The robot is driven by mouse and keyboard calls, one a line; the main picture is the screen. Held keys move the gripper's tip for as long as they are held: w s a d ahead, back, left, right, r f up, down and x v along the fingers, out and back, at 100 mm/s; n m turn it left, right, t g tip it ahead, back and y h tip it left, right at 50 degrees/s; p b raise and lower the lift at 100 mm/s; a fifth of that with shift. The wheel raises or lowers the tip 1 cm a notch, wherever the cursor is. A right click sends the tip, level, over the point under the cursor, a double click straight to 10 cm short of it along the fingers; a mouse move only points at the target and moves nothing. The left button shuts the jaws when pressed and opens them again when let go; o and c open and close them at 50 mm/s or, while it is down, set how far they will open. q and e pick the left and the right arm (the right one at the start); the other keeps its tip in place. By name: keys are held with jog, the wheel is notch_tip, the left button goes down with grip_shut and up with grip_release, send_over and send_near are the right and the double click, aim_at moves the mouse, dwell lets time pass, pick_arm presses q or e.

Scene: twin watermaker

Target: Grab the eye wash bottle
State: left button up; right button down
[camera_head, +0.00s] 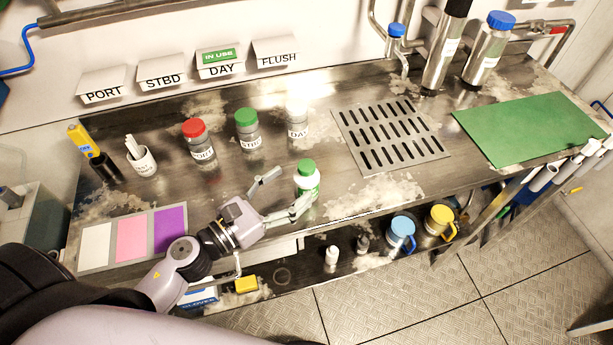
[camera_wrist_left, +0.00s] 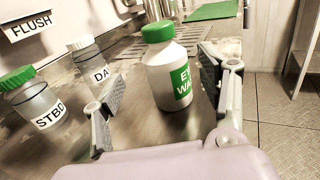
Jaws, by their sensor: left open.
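The eye wash bottle (camera_head: 308,177) is white with a green cap and a green label, and stands upright on the metal bench near its front edge. In the left wrist view the eye wash bottle (camera_wrist_left: 171,72) stands ahead, between the two fingers and slightly beyond them, its label partly readable. My left gripper (camera_head: 285,192) is open and empty, its fingers spread toward the bottle; one finger appears close to the bottle's side, and I cannot tell if it touches. In the left wrist view the left gripper (camera_wrist_left: 165,108) has a finger on each side. My right gripper is not in view.
Behind stand a red-capped jar (camera_head: 200,145), a green-capped STBD jar (camera_head: 248,135) and a DAY jar (camera_head: 298,125). A drain grate (camera_head: 390,135) and green mat (camera_head: 530,130) lie to the right. Blue (camera_head: 402,230) and yellow mugs (camera_head: 440,218) sit on the lower shelf.

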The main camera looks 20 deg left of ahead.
aim_at(297, 185)
pick_arm(q)
jog(key=p+x, duration=0.1)
jog(key=x, duration=0.1)
jog(key=p+x, duration=0.1)
jog(key=x, duration=0.1)
jog(key=shift+w+d+r, duration=0.1)
jog(key=shift+d, duration=0.35)
jog(key=shift+w+d, duration=0.1)
jog(key=shift+w, duration=0.1)
jog(key=shift+c, duration=0.3)
jog(key=shift+c, duration=1.3)
jog(key=c, duration=1.1)
